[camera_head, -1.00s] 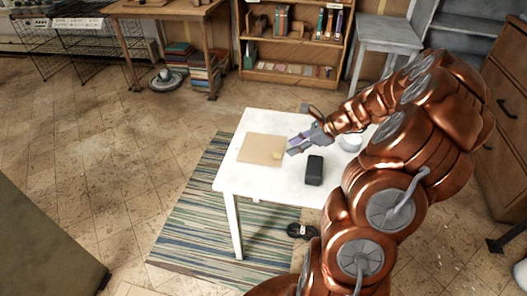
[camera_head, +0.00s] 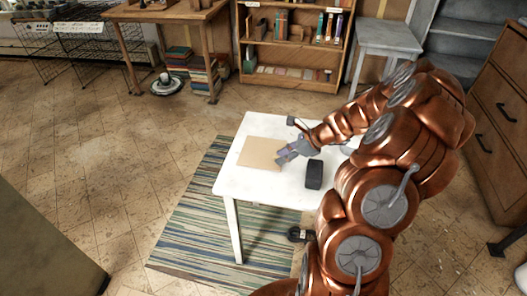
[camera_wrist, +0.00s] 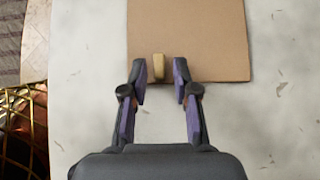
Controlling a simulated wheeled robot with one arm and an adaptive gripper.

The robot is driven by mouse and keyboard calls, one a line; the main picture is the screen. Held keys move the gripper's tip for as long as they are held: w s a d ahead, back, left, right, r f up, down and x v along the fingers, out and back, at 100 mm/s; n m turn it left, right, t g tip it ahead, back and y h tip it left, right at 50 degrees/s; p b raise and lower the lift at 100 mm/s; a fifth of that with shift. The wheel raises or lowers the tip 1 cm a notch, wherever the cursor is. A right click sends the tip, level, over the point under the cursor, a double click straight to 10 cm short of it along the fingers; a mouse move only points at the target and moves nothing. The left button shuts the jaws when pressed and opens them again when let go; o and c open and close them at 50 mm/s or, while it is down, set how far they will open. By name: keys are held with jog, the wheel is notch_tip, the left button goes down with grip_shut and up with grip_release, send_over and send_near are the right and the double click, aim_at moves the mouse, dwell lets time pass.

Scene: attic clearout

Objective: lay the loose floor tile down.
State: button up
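A flat tan-brown square (camera_head: 255,152) lies on the white table; it looks like a tile or a board, and I cannot tell which. It also shows in the wrist view (camera_wrist: 205,35). A small yellowish block (camera_wrist: 158,66) sits at its near edge. My gripper (camera_head: 281,158) is low over the table at the square's right edge. In the wrist view my gripper (camera_wrist: 160,75) is open, its purple-padded fingertips on either side of the block, with gaps on both sides. In the head view the block is hidden by the gripper.
The white table (camera_head: 232,188) also holds a black box (camera_head: 314,174) close to my gripper. A striped rug (camera_head: 205,225) lies under the table. A bookcase (camera_head: 290,75) and a grey side table (camera_head: 388,37) stand behind. Open tiled floor (camera_head: 90,165) lies to the left.

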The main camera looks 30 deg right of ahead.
grip_shut()
jog(key=shift+r, duration=0.1)
jog(key=shift+r+p, duration=2.35)
jog(key=shift+r, duration=0.3)
